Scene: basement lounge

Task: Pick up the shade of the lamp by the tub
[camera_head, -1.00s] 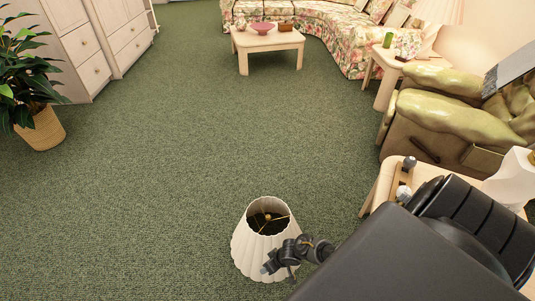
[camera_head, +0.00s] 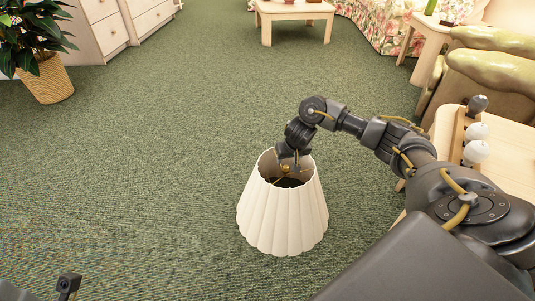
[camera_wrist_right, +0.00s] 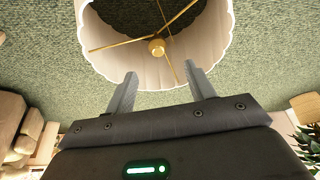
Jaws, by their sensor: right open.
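The cream pleated lamp shade (camera_head: 283,222) stands upright on the green carpet in the head view, its narrower open end up. In the right wrist view its pale wall (camera_wrist_right: 213,35) curves around a dark opening crossed by brass spokes with a round hub. My right gripper (camera_head: 291,164) is over the top opening in the head view. In the right wrist view its two fingers (camera_wrist_right: 160,75) are spread apart and empty, close to the near rim. I cannot tell whether they touch the shade. My left gripper is not clearly seen. No tub shows.
A pale wooden table (camera_head: 513,158) with white and dark round-topped items (camera_head: 476,150) stands at the right, beside a green armchair (camera_head: 490,85). A potted plant (camera_head: 48,79) stands at the left, and a coffee table (camera_head: 290,10) farther back. The carpet around the shade's left is clear.

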